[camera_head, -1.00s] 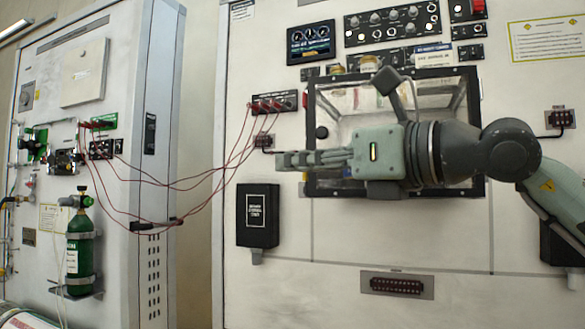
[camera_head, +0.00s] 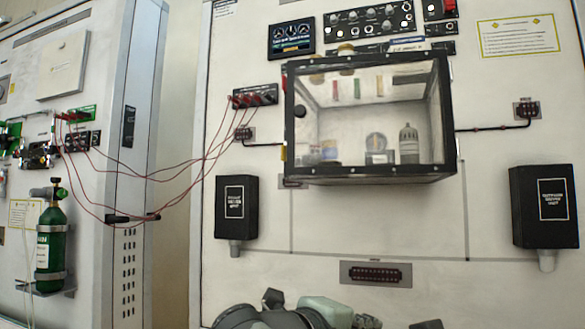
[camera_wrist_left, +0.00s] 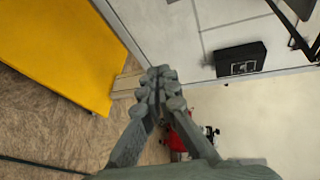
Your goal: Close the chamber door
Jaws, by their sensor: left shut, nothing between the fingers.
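The chamber (camera_head: 370,178) is a box with a black frame and clear panes on the white wall panel in the head view. Its clear front door (camera_head: 345,110) lies across the front, with a dark round knob (camera_head: 299,111) at its left side. I see no clear gap around the door, but cannot tell if it is latched. In the left wrist view my left gripper (camera_wrist_left: 160,78) is shut and empty, away from the chamber. Grey-green arm parts show at the bottom edge of the head view, below the chamber. My right gripper's fingers are not visible.
Red cables (camera_head: 190,180) hang between the left cabinet and the panel. Black boxes (camera_head: 237,209) (camera_head: 544,206) stick out below the chamber on both sides. A green bottle (camera_head: 50,245) hangs at the left. A yellow surface (camera_wrist_left: 65,45) shows in the left wrist view. The space before the chamber is clear.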

